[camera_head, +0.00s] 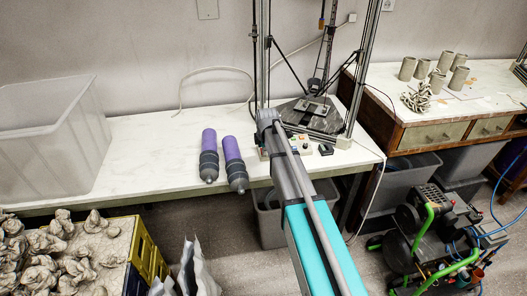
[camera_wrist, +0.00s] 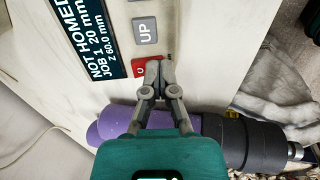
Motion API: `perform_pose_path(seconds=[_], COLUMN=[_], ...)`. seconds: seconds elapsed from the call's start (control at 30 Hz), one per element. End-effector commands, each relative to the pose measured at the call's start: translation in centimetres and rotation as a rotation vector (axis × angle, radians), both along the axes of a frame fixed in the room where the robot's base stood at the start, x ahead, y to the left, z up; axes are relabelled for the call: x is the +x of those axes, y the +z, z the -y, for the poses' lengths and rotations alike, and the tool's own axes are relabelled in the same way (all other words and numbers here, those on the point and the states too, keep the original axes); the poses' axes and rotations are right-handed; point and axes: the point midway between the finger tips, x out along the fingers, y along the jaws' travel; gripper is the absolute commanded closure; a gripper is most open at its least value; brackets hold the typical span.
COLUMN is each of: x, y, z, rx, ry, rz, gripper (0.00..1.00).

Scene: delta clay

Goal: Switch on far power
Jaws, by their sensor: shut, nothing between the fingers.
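In the wrist view my gripper (camera_wrist: 158,68) is shut and empty. Its fingertips are over the right end of a red button (camera_wrist: 139,68) on a pale control panel; I cannot tell whether they touch it. A grey UP button (camera_wrist: 145,30) is above it, and a dark display (camera_wrist: 82,38) reading "NOT HOMED, JOB 1, 20 mm, Z 60.0 mm" is to the left. In the head view the delta clay printer (camera_head: 313,110) stands on the white table, with small controls (camera_head: 303,146) at its front edge. My arm hides the gripper and part of them. No switch marked "power" is readable.
Two purple and black cylinders (camera_head: 234,163) lie left of my arm; one shows close beneath my gripper in the wrist view (camera_wrist: 215,135). A clear bin (camera_head: 50,135) is at left. Clay cups (camera_head: 437,80) stand on the right table. A compressor (camera_head: 432,222) is on the floor.

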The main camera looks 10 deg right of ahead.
Motion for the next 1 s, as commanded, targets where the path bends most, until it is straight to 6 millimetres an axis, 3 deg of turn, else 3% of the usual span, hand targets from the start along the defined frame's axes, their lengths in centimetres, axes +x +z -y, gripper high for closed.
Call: perform_pose_path(seconds=[0.53, 1.0], x=[0.0, 0.0], y=[1.5, 1.6], z=[-0.5, -0.6], rx=[-0.001, -0.001], ry=[0.007, 0.008], rz=[0.0, 0.0], gripper=[1.0, 1.0])
